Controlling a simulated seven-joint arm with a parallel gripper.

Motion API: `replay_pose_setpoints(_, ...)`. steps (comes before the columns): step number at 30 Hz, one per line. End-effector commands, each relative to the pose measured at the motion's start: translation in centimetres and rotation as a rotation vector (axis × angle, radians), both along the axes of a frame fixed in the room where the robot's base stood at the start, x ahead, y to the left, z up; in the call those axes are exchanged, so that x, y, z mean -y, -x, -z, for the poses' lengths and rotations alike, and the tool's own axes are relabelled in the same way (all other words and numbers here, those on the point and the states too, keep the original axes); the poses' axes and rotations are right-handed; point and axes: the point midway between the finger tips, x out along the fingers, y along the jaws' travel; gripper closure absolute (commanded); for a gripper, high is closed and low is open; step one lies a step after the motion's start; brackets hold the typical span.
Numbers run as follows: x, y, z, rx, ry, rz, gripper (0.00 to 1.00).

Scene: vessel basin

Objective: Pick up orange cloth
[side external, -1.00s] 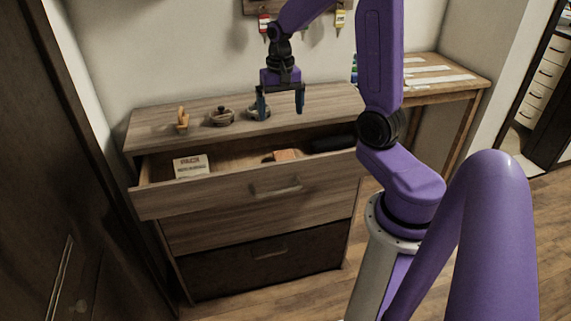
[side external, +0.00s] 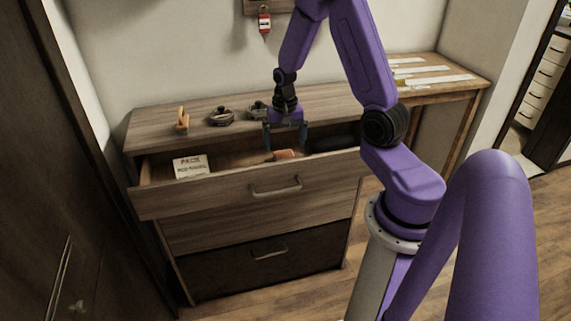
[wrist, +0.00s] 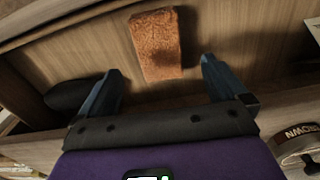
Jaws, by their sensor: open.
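The orange cloth (wrist: 157,45) lies on the floor of the open top drawer and shows as a textured, roughly rectangular piece in the wrist view. In the side view the cloth (side external: 285,155) shows as a small orange patch, partly hidden. My gripper (side external: 286,146) points down over the drawer, just above the cloth in the side view. In the wrist view my gripper (wrist: 160,75) has its two blue fingers wide apart with nothing between them. The cloth lies ahead of the fingertips, roughly centred between them.
The open drawer (side external: 225,192) also holds a white printed box (side external: 190,166) at the left and a dark object (side external: 333,144) at the right, which shows in the wrist view too (wrist: 75,93).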

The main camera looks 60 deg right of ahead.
Motion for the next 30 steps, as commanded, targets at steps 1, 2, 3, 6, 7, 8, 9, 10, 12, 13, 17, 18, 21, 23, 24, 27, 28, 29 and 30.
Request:
replay_pose_setpoints(1, 0.0, 0.0, 0.4, -0.002, -0.001, 0.000, 0.01)
replay_pose_setpoints(2, 0.0, 0.0, 0.5, -0.001, 0.000, 0.000, 0.01)
replay_pose_setpoints(3, 0.0, 0.0, 0.7, -0.001, -0.001, -0.001, 0.01)
replay_pose_setpoints(6, -0.1, 0.1, 1.0, -0.001, 0.000, -0.001, 0.01)
replay_pose_setpoints(7, -0.1, 0.1, 1.2, -0.001, 0.000, -0.001, 0.01)
replay_pose_setpoints(8, -0.1, 0.1, 1.5, -0.002, -0.001, -0.001, 0.01)
replay_pose_setpoints(9, -0.1, 0.2, 1.9, -0.003, -0.001, 0.000, 0.01)
replay_pose_setpoints(10, -0.1, 0.3, 2.3, -0.004, -0.002, 0.000, 0.01)
replay_pose_setpoints(12, -0.2, 0.3, 3.2, -0.005, -0.001, -0.001, 0.01)
replay_pose_setpoints(13, -0.2, 0.4, 3.6, -0.004, -0.002, -0.001, 0.01)
replay_pose_setpoints(17, -0.2, 0.3, 5.0, -0.002, -0.001, -0.001, 0.01)
replay_pose_setpoints(18, -0.2, 0.4, 5.3, -0.002, -0.001, -0.001, 0.01)
replay_pose_setpoints(21, -0.2, 0.3, 5.8, -0.001, -0.001, -0.001, 0.01)
replay_pose_setpoints(23, -0.2, 0.3, 5.9, -0.001, -0.001, -0.001, 0.01)
replay_pose_setpoints(24, -0.2, 0.3, 6.0, 0.000, 0.000, -0.001, 0.01)
replay_pose_setpoints(27, -0.2, 0.3, 5.9, 0.000, 0.000, -0.001, 0.01)
replay_pose_setpoints(28, -0.2, 0.3, 5.9, 0.000, 0.000, -0.001, 0.01)
replay_pose_setpoints(29, -0.2, 0.3, 5.9, 0.000, 0.000, -0.001, 0.01)
replay_pose_setpoints(30, -0.2, 0.3, 5.9, 0.000, 0.000, -0.001, 0.08)
